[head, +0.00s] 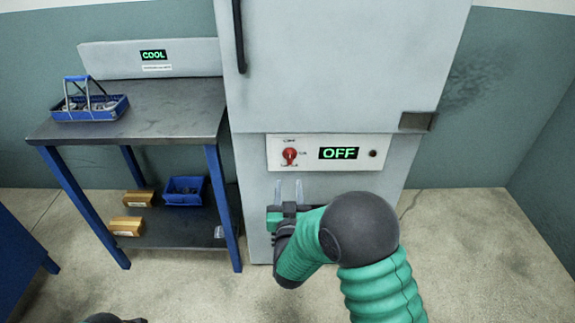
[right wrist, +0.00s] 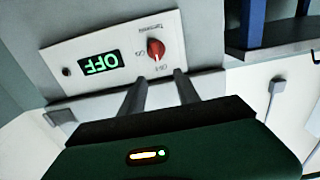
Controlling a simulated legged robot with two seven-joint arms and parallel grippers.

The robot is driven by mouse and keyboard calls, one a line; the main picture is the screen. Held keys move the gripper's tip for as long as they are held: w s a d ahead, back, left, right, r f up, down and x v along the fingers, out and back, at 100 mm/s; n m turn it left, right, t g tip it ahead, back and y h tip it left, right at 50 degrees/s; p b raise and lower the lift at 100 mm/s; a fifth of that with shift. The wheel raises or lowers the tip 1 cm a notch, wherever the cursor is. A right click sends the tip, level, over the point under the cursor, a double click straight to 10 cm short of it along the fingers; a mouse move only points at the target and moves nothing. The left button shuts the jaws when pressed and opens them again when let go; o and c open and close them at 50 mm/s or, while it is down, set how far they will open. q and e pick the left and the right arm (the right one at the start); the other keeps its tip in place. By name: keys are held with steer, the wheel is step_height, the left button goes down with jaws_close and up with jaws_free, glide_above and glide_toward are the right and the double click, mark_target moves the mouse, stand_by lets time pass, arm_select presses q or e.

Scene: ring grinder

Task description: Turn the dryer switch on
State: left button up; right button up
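The dryer (head: 330,70) is a tall light-grey cabinet in the head view. Its white panel (head: 279,163) holds a red rotary switch (head: 289,155) and a display (head: 338,153) with green letters reading OFF. In the right wrist view, turned almost upside down, the red switch (right wrist: 155,49) and the OFF display (right wrist: 99,62) also show. My right gripper (head: 288,186) is just below the switch in the head view, its two fingers apart with nothing between them. In the right wrist view the fingertips (right wrist: 159,80) are close to the switch but apart from it. My left gripper is out of view.
A dark-topped table (head: 150,108) with blue legs stands left of the dryer. It bears a blue basket (head: 92,112) and a sign reading COOL (head: 153,56). A blue bin (head: 184,196) and wooden blocks (head: 138,198) are on its lower shelf. Floor at right is clear.

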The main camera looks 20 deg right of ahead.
mark_target(290, 156)
steer(key=b+x, duration=0.1)
steer(key=x, duration=0.5)
steer(key=b+x, duration=0.1)
steer(key=x, duration=0.5)
steer(key=shift+w+d+f, duration=0.1)
steer(key=shift+d+f, duration=0.1)
steer(key=shift+d, duration=0.05)
steer(key=shift+w+d, duration=0.15)
steer(key=shift+w, duration=0.35)
steer(key=shift+d, duration=0.1)
steer(key=shift+c, duration=0.6)
jaws_close()
